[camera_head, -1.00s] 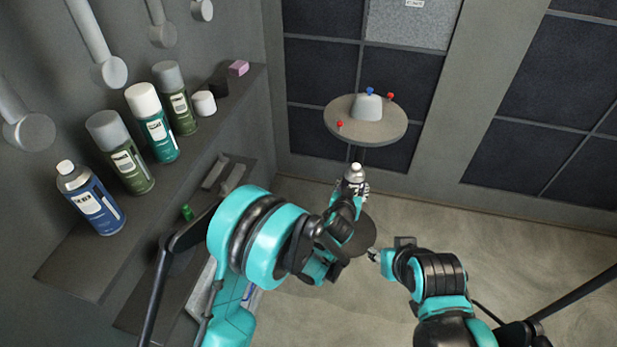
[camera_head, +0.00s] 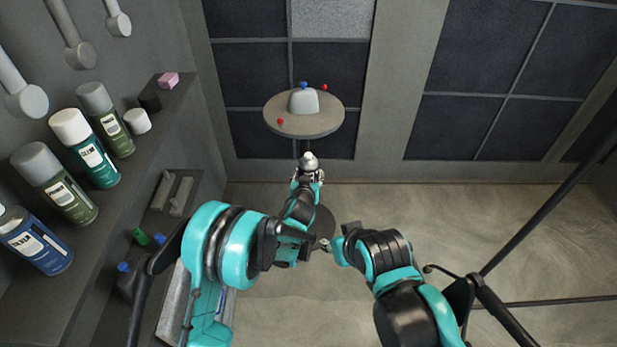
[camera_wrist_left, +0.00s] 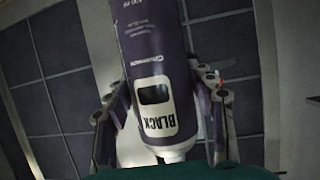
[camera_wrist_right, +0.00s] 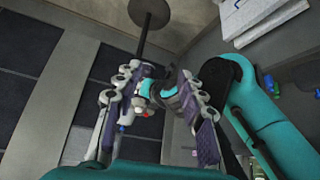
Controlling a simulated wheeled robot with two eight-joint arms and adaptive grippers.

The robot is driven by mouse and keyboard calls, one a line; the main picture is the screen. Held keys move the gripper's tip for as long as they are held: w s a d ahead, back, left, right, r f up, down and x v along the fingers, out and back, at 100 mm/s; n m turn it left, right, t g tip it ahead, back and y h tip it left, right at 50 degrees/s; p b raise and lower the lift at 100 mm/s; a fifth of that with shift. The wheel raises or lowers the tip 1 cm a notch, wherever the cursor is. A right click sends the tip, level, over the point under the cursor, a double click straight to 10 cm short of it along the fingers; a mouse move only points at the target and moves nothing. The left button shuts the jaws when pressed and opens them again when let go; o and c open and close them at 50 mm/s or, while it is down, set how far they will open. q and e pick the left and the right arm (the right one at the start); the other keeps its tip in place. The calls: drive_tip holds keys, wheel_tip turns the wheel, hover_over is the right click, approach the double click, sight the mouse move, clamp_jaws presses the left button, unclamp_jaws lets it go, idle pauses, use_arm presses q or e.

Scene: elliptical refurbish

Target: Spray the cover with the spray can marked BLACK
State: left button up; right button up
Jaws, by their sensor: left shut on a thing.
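The cover (camera_head: 304,101), a small pale rounded block, sits on a round grey turntable (camera_head: 300,125). My left gripper (camera_head: 307,178) is shut on the spray can, whose pale top (camera_head: 309,160) shows just in front of the turntable. In the left wrist view the dark purple can (camera_wrist_left: 150,60) fills the middle, its white label reading BLACK, with fingers on both sides. My right gripper (camera_head: 325,244) is lower, near the left forearm. In the right wrist view its fingers (camera_wrist_right: 155,125) are spread with nothing held; part of the left gripper shows beyond.
A shelf (camera_head: 150,140) on the left holds several other spray cans, including a teal one (camera_head: 85,148) and a blue one (camera_head: 35,240). Red (camera_head: 280,121) and blue (camera_head: 303,85) pins stand around the cover. Floor at the right (camera_head: 500,230) is mostly clear.

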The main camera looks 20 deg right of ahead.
drive_tip(key=c, duration=0.5)
drive_tip(key=shift+w+r, duration=0.2)
drive_tip(key=shift+r, duration=0.1)
clamp_jaws()
drive_tip(key=w+d+r+m+g, duration=0.1)
drive_tip(key=w+r+g, duration=0.3)
drive_tip(key=w, duration=0.9)
drive_tip(key=w+d+r+m+g, duration=0.1)
drive_tip(key=w+r, duration=0.6)
drive_tip(key=w, duration=0.6)
drive_tip(key=shift+w+d+f+m+g, duration=0.1)
drive_tip(key=shift+w+f+m+g, duration=0.2)
drive_tip(key=shift+w+f, duration=1.2)
drive_tip(key=shift+w+f+m+g, duration=0.1)
drive_tip(key=shift+w+f+g, duration=0.25)
drive_tip(key=shift+w+f, duration=1.2)
drive_tip(key=shift+w+d+f+m+g, duration=0.15)
drive_tip(key=shift+w+f+g, duration=0.3)
drive_tip(key=shift+f, duration=1.95)
drive_tip(key=shift+w+a, duration=0.1)
